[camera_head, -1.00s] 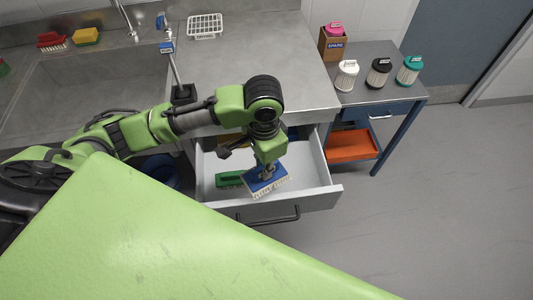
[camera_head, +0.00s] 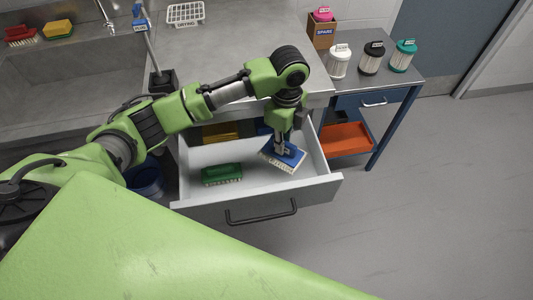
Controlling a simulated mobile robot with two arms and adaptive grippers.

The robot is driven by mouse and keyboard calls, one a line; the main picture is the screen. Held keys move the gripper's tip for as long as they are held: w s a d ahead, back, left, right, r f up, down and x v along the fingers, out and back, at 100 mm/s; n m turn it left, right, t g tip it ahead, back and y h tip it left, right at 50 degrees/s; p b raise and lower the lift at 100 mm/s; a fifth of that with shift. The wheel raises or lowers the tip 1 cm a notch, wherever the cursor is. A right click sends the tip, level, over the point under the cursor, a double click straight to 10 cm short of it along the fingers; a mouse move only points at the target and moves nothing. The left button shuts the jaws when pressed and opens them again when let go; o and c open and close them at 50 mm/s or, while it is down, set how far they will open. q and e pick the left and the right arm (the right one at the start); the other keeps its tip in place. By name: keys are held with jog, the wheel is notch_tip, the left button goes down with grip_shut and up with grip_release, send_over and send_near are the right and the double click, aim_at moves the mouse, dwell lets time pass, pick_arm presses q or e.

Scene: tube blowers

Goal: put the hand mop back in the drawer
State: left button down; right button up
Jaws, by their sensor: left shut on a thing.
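The hand mop, a blue block with a white fringe (camera_head: 284,156), is inside the open drawer (camera_head: 315,191), on its right side. It is tilted, and I cannot tell whether it touches the drawer floor. My left gripper (camera_head: 281,147) is shut on the mop from above; its fingertips are partly hidden. My right gripper is not in view.
A green brush (camera_head: 222,174) lies in the drawer left of the mop, and a yellow item (camera_head: 221,131) sits at the back. A blue bucket (camera_head: 146,180) stands left of the drawer. A side table (camera_head: 378,93) with several filters stands to the right.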

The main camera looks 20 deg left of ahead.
aim_at(281, 157)
pick_arm(q)
jog(key=shift+f, duration=3.6)
jog(key=shift+f, duration=0.1)
jog(key=c, duration=2)
grip_release()
jog(key=shift+c, duration=0.2)
notch_tip(281, 157, up, 12)
jog(key=shift+r, duration=0.15)
